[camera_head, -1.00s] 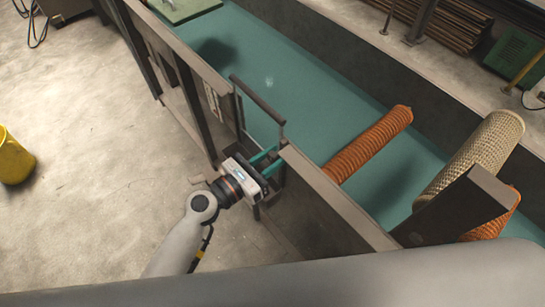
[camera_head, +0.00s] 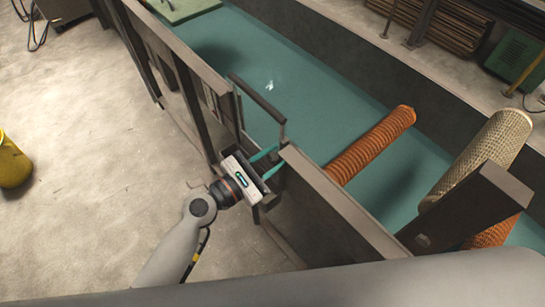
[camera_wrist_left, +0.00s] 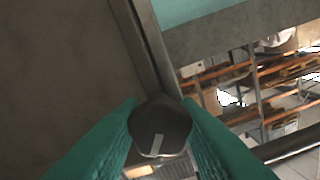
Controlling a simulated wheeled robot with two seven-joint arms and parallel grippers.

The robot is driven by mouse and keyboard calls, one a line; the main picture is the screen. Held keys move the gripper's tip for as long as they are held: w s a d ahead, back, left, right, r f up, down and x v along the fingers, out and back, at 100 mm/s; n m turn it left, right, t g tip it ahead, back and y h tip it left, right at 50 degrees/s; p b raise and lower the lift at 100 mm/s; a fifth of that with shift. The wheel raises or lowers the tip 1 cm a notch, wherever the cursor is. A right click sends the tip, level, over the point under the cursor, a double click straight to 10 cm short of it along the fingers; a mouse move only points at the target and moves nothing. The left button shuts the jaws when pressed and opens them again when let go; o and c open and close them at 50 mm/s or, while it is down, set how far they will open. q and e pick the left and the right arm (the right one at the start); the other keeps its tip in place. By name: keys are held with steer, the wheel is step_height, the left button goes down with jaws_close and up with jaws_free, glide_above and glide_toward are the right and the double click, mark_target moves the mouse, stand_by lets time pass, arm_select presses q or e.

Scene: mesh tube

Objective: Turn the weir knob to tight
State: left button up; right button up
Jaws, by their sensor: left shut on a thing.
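The weir knob (camera_wrist_left: 160,128) is dark grey with rounded facets and a pale pointer line on its face. In the left wrist view it sits between the two teal fingers of my left gripper (camera_wrist_left: 162,130), which is shut on it. The line runs nearly upright there, leaning slightly right. In the head view my left gripper (camera_head: 273,164) reaches to the gap in the tank's side wall, beside the weir frame (camera_head: 258,97). The knob is hidden by the gripper there. My right gripper is not in view.
The tank's side wall (camera_head: 330,196) runs diagonally beside my left gripper. Teal water (camera_head: 300,75) lies behind it. An orange ribbed tube (camera_head: 370,145) and a beige mesh tube (camera_head: 480,152) lie across the tank. A yellow bucket (camera_head: 12,162) stands on open floor at left.

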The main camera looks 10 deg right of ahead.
arm_select(q)
steer(key=o, duration=1)
steer(key=shift+b+v, duration=1.75)
steer(key=shift+v, duration=4.3)
